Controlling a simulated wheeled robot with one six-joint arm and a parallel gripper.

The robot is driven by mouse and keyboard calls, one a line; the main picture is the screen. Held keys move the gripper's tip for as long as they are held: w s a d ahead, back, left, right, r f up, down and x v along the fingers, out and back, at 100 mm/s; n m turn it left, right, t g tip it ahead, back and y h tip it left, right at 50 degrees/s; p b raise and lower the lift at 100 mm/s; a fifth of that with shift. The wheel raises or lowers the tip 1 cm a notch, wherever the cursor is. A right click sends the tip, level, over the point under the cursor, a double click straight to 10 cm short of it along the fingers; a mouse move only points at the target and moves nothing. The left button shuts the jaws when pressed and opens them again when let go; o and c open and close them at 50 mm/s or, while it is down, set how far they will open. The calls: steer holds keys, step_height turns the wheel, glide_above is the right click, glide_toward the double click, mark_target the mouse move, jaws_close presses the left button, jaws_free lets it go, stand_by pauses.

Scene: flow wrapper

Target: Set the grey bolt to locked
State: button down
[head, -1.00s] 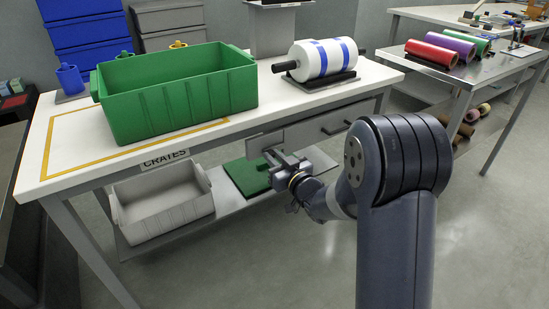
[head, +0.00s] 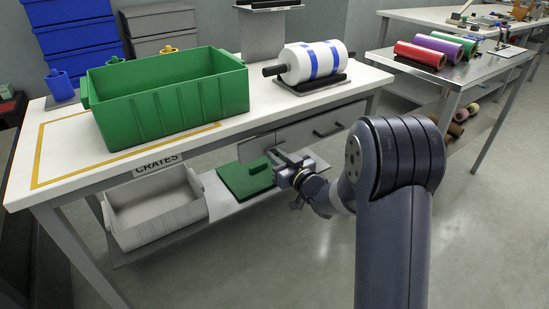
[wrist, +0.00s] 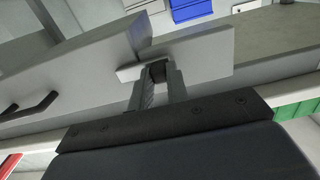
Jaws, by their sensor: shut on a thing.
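The grey bolt (wrist: 128,73) is a pale bar low on the bench front, seen close up in the wrist view. Its end reaches across the edge of the drawer front (wrist: 85,65). A dark knob (wrist: 157,70) sits at the bolt, beside a grey plate (wrist: 205,50). My gripper (wrist: 159,80) is shut on this knob, one finger on each side. In the head view my gripper (head: 277,158) is at the bench front, below the left end of the drawer (head: 318,126). There my gripper hides the bolt, and its exact seating is hard to tell.
The drawer has a dark handle (head: 328,131). A green crate (head: 170,105) and a film roll (head: 314,62) stand on the bench. A grey crate (head: 155,212) and a green board (head: 243,180) lie on the shelf below. The floor at right is clear.

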steer(key=c, duration=1.4)
jaws_free()
steer(key=shift+w+d, duration=0.15)
steer(key=shift+d, duration=0.1)
steer(key=shift+o, duration=0.2)
steer(key=p+v, duration=0.2)
steer(key=v, duration=0.8)
steer(key=shift+s+d, duration=0.2)
steer(key=shift+s, duration=0.2)
steer(key=shift+w, duration=0.1)
steer(key=b+x, duration=0.2)
steer(key=x, duration=0.9)
steer(key=shift+a, duration=0.1)
steer(key=shift+s+a, duration=0.3)
steer(key=shift+s, duration=0.1)
steer(key=shift+d, duration=0.15)
